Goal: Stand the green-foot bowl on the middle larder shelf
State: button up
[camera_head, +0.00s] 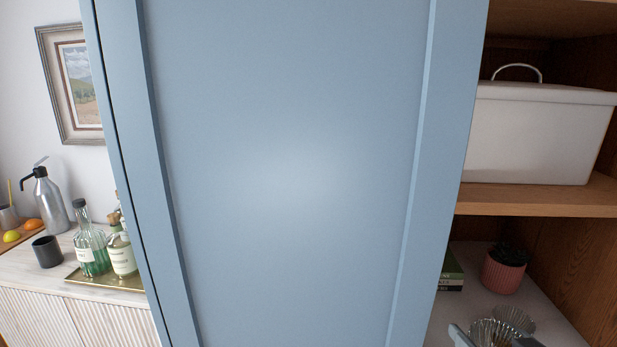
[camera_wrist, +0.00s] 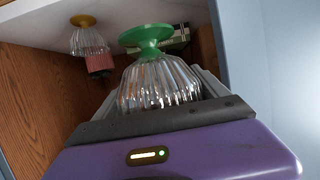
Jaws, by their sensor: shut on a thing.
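The green-foot bowl (camera_wrist: 160,82) is ribbed clear glass on a green foot. In the wrist view, which appears upside down, the foot points up toward the white shelf surface (camera_wrist: 120,12). My gripper (camera_wrist: 165,95) is shut on the bowl, with a finger on each side. In the head view the bowl (camera_head: 487,331) shows at the bottom right, partly cut off, over the pale shelf (camera_head: 450,313) below the wooden one. I cannot tell whether its foot touches the shelf.
A yellow-foot glass bowl (camera_wrist: 89,40) stands on the same shelf, near a pink plant pot (camera_head: 503,272). Green and dark books (camera_head: 451,272) are at the left. A white bin (camera_head: 540,134) fills the shelf above. A blue door (camera_head: 290,180) blocks the middle of the head view.

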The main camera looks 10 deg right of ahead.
jog(key=s+a+f+n+y, duration=0.1)
jog(key=s+a+f, duration=0.1)
jog(key=a+f, duration=0.7)
jog(key=s+a+f+n+y, duration=0.1)
jog(key=a+f, duration=0.8)
jog(key=f, duration=0.9)
jog(key=shift+s+a+f+n+y, duration=0.15)
jog(key=shift+s+n+y, duration=0.15)
jog(key=shift+s+y, duration=0.35)
